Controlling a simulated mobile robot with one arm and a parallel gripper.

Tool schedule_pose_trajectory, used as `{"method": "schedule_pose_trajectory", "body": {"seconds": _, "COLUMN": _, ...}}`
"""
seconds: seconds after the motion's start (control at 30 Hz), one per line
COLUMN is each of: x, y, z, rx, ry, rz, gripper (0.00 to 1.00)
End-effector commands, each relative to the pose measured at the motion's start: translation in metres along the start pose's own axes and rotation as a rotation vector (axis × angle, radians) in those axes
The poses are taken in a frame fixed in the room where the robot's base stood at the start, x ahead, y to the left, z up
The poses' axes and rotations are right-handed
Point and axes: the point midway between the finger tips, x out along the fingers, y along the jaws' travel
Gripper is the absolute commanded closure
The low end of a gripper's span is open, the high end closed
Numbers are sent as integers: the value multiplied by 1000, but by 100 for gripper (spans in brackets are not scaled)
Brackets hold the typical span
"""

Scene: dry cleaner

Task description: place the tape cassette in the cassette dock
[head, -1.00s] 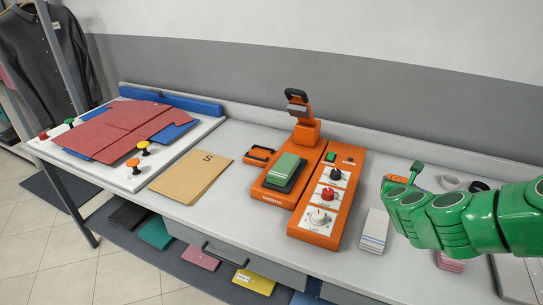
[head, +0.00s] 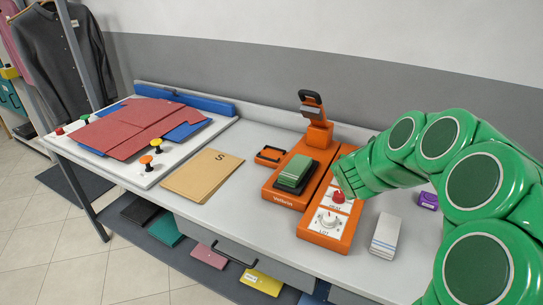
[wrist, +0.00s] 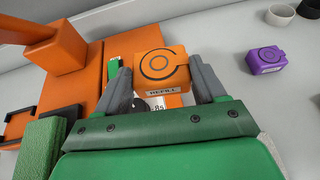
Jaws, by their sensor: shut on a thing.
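The tape cassette (wrist: 161,66) is a small orange block with a dark ring mark and a pale label, seen in the wrist view. My gripper (wrist: 160,84) is shut on it, with one grey finger at each side. In the head view my green arm reaches over the right part of the orange machine (head: 282,199) and hides the cassette and the fingertips. I cannot tell for sure which part is the cassette dock. A small orange tray with a dark rim (head: 270,155) lies left of the machine.
A purple cassette-like block (head: 428,200) lies to the right; it also shows in the wrist view (wrist: 267,60). A pale stack of cards (head: 386,235) stands in front. The press post (head: 318,132) rises at the back. A tan envelope (head: 202,175) lies left.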

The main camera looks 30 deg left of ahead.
Motion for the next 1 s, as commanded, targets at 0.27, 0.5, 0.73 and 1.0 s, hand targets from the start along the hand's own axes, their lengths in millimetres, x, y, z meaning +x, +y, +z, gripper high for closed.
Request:
{"method": "schedule_pose_trajectory", "body": {"seconds": 0.27, "x": -27, "y": 103, "z": 10, "rx": -8, "ry": -3, "rz": 23, "gripper": 61}}
{"method": "schedule_pose_trajectory", "body": {"seconds": 0.5, "x": -66, "y": 192, "z": 8, "rx": -23, "ry": -2, "rz": 58, "gripper": 61}}
{"method": "schedule_pose_trajectory", "body": {"seconds": 0.73, "x": -104, "y": 257, "z": 2, "rx": -36, "ry": -1, "rz": 95, "gripper": 61}}
{"method": "schedule_pose_trajectory", "body": {"seconds": 1.0, "x": -119, "y": 285, "z": -6, "rx": -48, "ry": 2, "rz": 110, "gripper": 61}}
